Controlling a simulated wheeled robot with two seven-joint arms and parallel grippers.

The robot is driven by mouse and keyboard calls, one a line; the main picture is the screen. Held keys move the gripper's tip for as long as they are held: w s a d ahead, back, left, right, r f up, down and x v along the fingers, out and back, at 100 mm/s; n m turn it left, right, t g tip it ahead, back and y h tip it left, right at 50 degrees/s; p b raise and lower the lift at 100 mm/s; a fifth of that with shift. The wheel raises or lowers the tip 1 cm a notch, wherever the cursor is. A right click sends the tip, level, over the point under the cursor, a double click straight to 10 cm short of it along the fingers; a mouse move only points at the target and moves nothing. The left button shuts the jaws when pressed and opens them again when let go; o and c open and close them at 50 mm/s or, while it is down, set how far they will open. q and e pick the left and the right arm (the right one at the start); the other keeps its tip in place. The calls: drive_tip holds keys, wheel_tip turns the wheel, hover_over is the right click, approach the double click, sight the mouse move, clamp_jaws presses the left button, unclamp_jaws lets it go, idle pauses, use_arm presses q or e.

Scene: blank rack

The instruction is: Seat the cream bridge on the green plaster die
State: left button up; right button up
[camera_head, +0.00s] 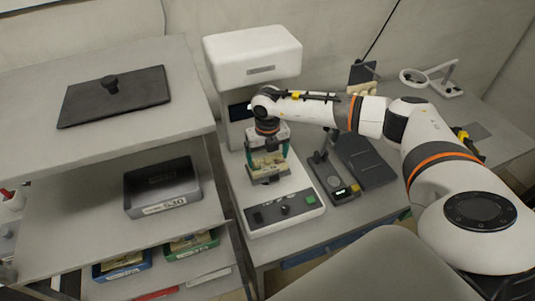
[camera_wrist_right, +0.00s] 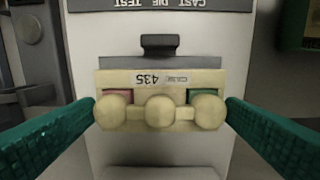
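The cream bridge (camera_wrist_right: 160,111), three rounded knobs joined by a bar, sits between the teal fingertips of my right gripper (camera_wrist_right: 162,112). The fingertips meet its two ends, so the gripper appears shut on it. Behind the bridge is a cream cast labelled 435 (camera_wrist_right: 160,78). A green die (camera_wrist_right: 203,97) shows partly behind the right knob and a red one (camera_wrist_right: 117,96) behind the left knob. Whether the bridge touches either die is hidden. In the head view, my right gripper (camera_head: 268,155) points down at the white test machine. My left gripper is not in view.
The white machine (camera_head: 252,55) has an overhanging head close to my right wrist. A shelf rack (camera_head: 190,110) at left holds a grey tray (camera_head: 163,188) and blue and green trays below. A dark device (camera_head: 335,180) stands right of the machine.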

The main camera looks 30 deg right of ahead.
sight(267, 158)
drive_tip(key=shift+o, duration=0.4)
wheel_tip(267, 158, up, 12)
drive_tip(key=b, duration=0.2)
drive_tip(key=shift+b, duration=0.3)
drive_tip(key=shift+r, duration=0.1)
